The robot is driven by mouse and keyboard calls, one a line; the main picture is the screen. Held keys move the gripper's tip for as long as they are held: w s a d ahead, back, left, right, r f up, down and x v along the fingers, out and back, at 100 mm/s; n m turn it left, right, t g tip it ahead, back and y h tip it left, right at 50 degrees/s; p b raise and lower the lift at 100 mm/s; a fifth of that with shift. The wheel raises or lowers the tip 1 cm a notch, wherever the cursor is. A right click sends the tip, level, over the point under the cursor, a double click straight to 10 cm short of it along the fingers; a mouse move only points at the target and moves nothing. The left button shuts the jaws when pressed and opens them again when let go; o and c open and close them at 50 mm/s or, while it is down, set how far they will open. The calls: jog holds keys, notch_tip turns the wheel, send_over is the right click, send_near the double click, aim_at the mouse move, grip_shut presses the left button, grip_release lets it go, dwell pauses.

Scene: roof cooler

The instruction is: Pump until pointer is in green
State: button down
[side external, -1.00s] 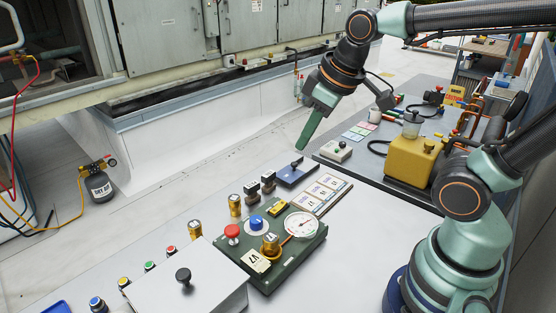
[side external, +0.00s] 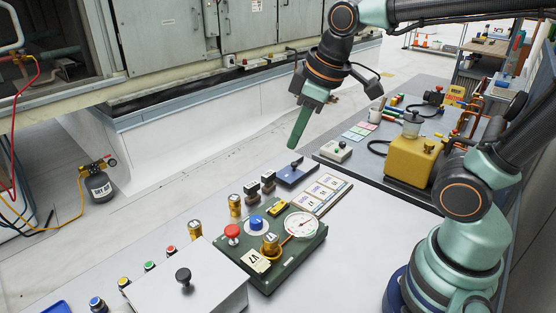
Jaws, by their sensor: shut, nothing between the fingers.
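My gripper (side external: 296,135) is shut and empty, with its green fingers pointing down above the far part of the bench. It is apart from everything below it. A dark green panel (side external: 292,262) lies on the bench nearer the camera. On it are a red-topped plunger (side external: 233,232), a blue knob (side external: 256,223), a brass fitting (side external: 271,245) and a round white gauge (side external: 302,225). The gauge's pointer and any green zone are too small to read. I cannot tell for sure which part is the pump.
A grey box with a black knob (side external: 184,276) stands at the near left. A row of coloured buttons (side external: 150,265) runs beside it. Small switch boxes (side external: 291,172) and cards (side external: 327,190) lie beyond the panel. A yellow tank (side external: 413,160) stands at right. The bench right of the panel is clear.

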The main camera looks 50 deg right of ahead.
jog(key=w+a+n+g, duration=0.2)
jog(key=w+a+n, duration=0.1)
jog(key=a+n, duration=0.15)
jog(key=n+g, duration=0.2)
jog(key=n, duration=0.6)
send_over(234, 228)
notch_tip(234, 228, down, 3)
jog(key=shift+s+d+f, duration=0.1)
jog(key=shift+s+d, duration=0.1)
jog(key=shift+d, duration=0.15)
jog(key=f, duration=1.4)
jog(key=shift+w+a, duration=0.15)
jog(key=shift+a, duration=0.2)
